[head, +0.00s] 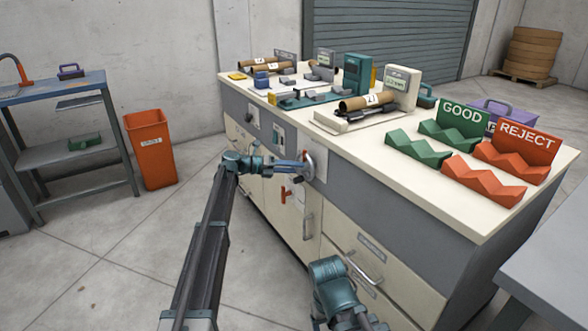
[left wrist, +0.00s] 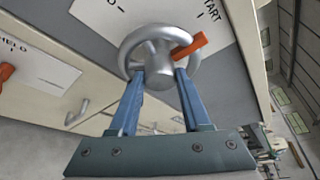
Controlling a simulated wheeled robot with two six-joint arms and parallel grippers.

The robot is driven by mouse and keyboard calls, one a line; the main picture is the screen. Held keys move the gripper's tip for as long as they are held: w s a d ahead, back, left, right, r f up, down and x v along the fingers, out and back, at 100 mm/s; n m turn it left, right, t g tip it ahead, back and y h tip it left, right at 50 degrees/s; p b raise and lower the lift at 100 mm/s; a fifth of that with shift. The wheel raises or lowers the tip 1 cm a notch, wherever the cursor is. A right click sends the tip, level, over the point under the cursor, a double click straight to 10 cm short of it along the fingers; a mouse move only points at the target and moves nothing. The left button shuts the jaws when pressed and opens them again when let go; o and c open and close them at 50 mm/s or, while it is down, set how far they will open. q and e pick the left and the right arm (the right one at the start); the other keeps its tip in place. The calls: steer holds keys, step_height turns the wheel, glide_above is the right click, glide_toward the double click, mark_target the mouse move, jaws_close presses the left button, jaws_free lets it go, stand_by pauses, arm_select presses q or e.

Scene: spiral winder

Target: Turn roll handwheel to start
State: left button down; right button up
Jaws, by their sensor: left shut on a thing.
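The roll handwheel (head: 308,165) is a grey metal wheel on the front of the cabinet. In the left wrist view the handwheel (left wrist: 160,48) has a round hub and an orange pointer (left wrist: 190,46) slanting to the upper right, toward the START label (left wrist: 208,12). My left gripper (head: 299,166) is shut on the handwheel. Its two blue fingers (left wrist: 160,78) reach to the lower part of the wheel, one on each side of the hub. The exact contact is partly hidden. My right arm shows at the bottom of the head view, but its fingers do not show.
A red-orange handle (head: 286,193) sits on the cabinet (head: 395,205) below the wheel. The worktop holds cardboard rolls (head: 367,101), green racks (head: 418,148) and orange racks (head: 482,180). An orange bin (head: 150,150) and a blue-topped bench (head: 50,87) stand left. Open floor lies between.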

arm_select(q)
steer(key=shift+c, duration=1.8)
jaws_free()
steer(key=p+v, duration=0.3)
steer(key=v, duration=1)
steer(key=shift+a, duration=0.4)
steer(key=shift+s+r, duration=0.1)
